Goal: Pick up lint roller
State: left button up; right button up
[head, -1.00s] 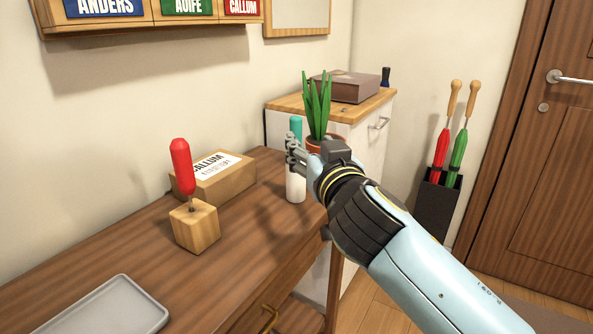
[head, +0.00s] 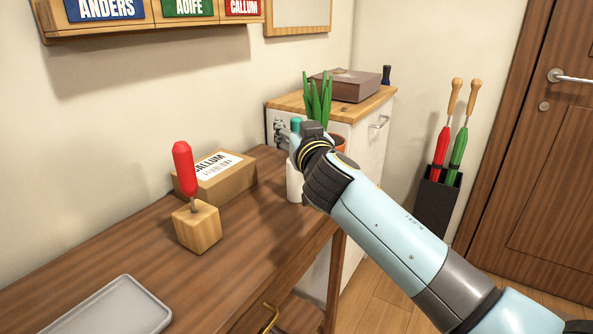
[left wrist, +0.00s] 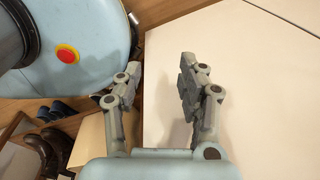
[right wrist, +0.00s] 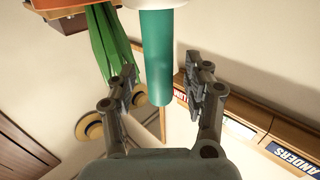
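The lint roller stands upright at the far right end of the wooden desk, with a teal handle (head: 296,124) and a white lower part (head: 294,184). My right gripper (head: 283,133) is at handle height, partly covering the roller in the head view. In the right wrist view the teal handle (right wrist: 157,50) lies between the open fingers (right wrist: 160,75), with a visible gap on each side. My left gripper (left wrist: 160,78) is open and empty, and does not show in the head view.
A potted plant (head: 318,98) stands right behind my right gripper, by a cabinet (head: 372,135) with a brown box (head: 343,86). A cardboard box (head: 222,182), a red-handled tool in a wooden block (head: 196,228) and a grey tray (head: 115,310) stand on the desk.

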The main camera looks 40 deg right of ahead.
grip_shut()
